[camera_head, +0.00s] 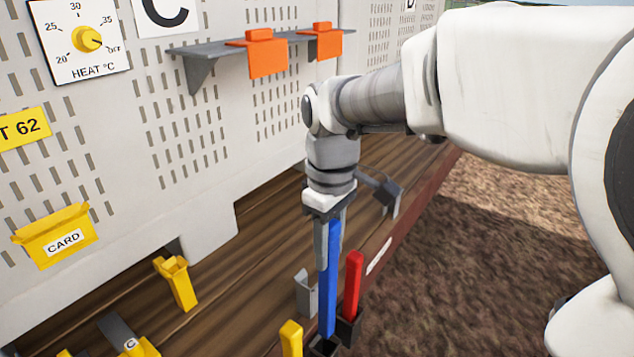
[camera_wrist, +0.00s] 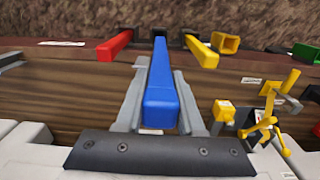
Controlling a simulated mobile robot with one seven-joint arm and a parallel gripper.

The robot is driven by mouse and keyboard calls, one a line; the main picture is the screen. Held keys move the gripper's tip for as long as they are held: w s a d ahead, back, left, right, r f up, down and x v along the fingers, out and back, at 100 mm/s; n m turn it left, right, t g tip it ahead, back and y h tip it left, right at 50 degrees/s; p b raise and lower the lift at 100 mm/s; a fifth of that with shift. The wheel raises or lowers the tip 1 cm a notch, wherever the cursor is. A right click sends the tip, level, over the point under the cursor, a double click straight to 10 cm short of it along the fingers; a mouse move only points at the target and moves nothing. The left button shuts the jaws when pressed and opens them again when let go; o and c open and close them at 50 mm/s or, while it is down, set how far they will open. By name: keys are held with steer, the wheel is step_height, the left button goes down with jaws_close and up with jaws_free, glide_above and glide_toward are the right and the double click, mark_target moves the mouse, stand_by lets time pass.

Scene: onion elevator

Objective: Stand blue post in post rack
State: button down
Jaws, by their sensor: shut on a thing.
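My gripper (camera_head: 330,235) is shut on the blue post (camera_head: 329,285), which hangs upright below it. In the wrist view the blue post (camera_wrist: 160,85) lies between both fingers, its near end towards the camera. The post's lower end meets a dark square socket of the post rack (camera_head: 325,347); I cannot tell how deep it sits. A red post (camera_head: 353,278) stands in the socket to the right, slightly tilted in the picture. A yellow post (camera_head: 291,338) stands to the left. Both also show in the wrist view, red (camera_wrist: 113,47) and yellow (camera_wrist: 200,50).
A grey bracket (camera_head: 306,293) stands close behind the blue post. A yellow holder (camera_head: 176,283) sits on the wooden deck (camera_head: 225,300). The white slotted wall carries a grey shelf (camera_head: 215,50) with orange clips and a yellow card box (camera_head: 54,236). Bare soil lies right of the deck.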

mark_target(327, 270)
steer(key=shift+w+a+f+b, duration=0.1)
steer(key=shift+w+f+b, duration=0.15)
steer(key=shift+f+b, duration=0.85)
steer(key=shift+f+b, duration=0.15)
steer(key=shift+b, duration=0.15)
steer(key=shift+f+b, duration=1.4)
steer(key=shift+f, duration=0.15)
steer(key=shift+f+b, duration=3.1)
steer(key=shift+f, duration=1.4)
steer(key=shift+c, duration=2.2)
jaws_free()
